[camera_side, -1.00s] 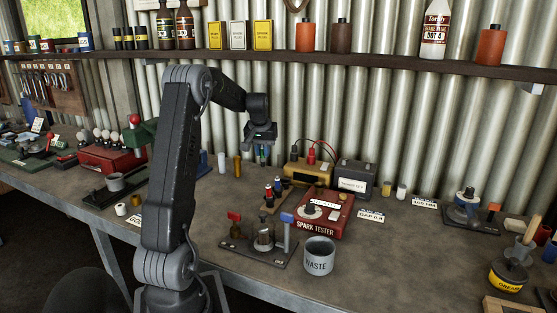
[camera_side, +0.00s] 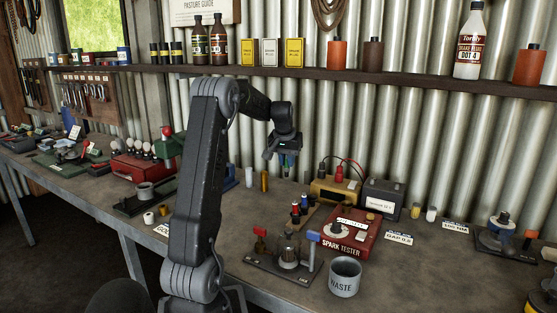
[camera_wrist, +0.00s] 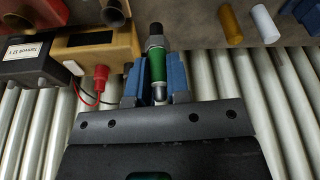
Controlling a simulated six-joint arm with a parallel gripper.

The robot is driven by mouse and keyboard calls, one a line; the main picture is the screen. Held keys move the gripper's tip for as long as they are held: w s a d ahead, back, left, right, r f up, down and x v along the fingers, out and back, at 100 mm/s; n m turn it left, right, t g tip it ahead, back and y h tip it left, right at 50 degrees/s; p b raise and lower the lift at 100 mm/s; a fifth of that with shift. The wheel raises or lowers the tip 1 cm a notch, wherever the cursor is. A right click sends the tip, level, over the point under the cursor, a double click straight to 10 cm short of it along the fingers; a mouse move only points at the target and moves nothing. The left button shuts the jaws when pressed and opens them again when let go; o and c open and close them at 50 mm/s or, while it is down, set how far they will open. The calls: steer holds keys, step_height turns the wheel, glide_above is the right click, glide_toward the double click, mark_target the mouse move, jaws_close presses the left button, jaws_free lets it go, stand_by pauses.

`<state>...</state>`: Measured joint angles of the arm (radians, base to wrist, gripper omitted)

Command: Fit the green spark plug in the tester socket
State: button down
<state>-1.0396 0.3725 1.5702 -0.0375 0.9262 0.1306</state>
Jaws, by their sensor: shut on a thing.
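My gripper (camera_side: 284,163) is shut on the green spark plug. In the wrist view the green plug (camera_wrist: 157,66) sits between my blue fingers (camera_wrist: 156,88), its dark end pointing away from my palm. In the side view my gripper hangs fingers-down above the bench, behind and left of the red spark tester (camera_side: 351,237). The plug is high over the bench and apart from the tester. The tester has a white label and a few small fittings on top. I cannot make out which fitting is the socket.
A waste cup (camera_side: 345,277) and a clamp fixture (camera_side: 287,257) are in front. A shelf (camera_side: 330,77) runs above.

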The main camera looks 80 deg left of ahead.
mark_target(349, 203)
steer(key=shift+w+d+f+m+t+h, duration=0.15)
steer(key=shift+w+d+f+m, duration=0.55)
steer(key=shift+w+d, duration=1.7)
steer(key=shift+w+d+f+m+t+h, duration=0.1)
steer(key=shift+w+d+f+m, duration=0.6)
steer(key=shift+w+d, duration=1.7)
steer(key=shift+w+d+f+m+t+h, duration=0.15)
steer(key=shift+w+d+f+m, duration=0.55)
steer(key=shift+w+d, duration=1.7)
steer(key=shift+a+x, duration=0.15)
steer(key=shift+x, duration=0.85)
steer(key=shift+a+x, duration=0.2)
steer(key=shift+x, duration=0.85)
steer(key=shift+w+r, duration=0.1)
steer(key=shift+w, duration=0.05)
steer(key=c, duration=0.6)
jaws_free()
step_height(349, 203, up, 7)
